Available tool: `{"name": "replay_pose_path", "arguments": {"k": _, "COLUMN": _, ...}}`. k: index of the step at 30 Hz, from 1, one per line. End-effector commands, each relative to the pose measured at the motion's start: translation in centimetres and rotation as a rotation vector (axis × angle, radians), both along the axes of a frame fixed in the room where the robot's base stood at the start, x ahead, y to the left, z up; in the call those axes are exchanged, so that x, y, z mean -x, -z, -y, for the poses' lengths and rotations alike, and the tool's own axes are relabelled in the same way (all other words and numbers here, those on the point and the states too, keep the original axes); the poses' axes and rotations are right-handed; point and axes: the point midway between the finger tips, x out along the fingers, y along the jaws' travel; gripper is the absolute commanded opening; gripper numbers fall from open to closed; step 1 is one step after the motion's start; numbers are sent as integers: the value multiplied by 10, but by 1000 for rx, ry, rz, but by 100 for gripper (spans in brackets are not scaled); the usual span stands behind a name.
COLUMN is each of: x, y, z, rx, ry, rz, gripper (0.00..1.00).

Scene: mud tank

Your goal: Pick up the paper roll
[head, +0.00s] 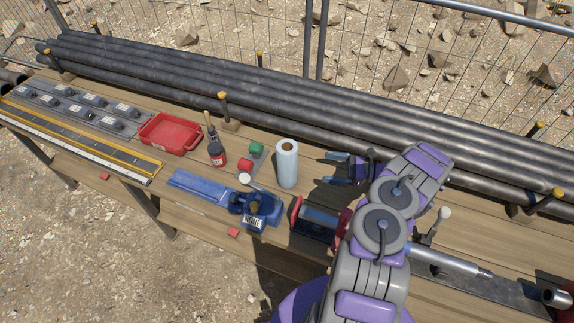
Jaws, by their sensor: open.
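The paper roll (287,165) is a pale blue-white cylinder standing upright on the wooden bench, near the middle of the head view. My gripper (336,169) is just to the right of the roll, with its two dark blue-grey fingers pointing left toward it. The fingers are spread apart and hold nothing. A gap shows between the fingertips and the roll. My purple and grey arm comes up from the lower right and covers part of the bench.
A dark bottle (216,152) and a red tray (170,133) are farther left. Long dark pipes (300,100) lie behind. A red-ended block (320,220) sits in front.

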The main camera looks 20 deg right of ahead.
Motion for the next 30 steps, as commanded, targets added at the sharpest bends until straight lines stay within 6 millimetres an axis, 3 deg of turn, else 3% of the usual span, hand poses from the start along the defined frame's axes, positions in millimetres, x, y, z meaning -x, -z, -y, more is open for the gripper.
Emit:
{"name": "replay_pose_path", "arguments": {"k": 12, "x": -43, "y": -1, "z": -70, "rx": -1, "ry": -5, "rz": 0, "gripper": 100}}
{"name": "replay_pose_path", "arguments": {"k": 23, "x": -58, "y": -4, "z": -94, "rx": -3, "ry": -2, "rz": -1, "gripper": 100}}
{"name": "replay_pose_path", "arguments": {"k": 30, "x": -74, "y": -13, "z": -123, "rx": -2, "ry": -6, "rz": 1, "gripper": 100}}
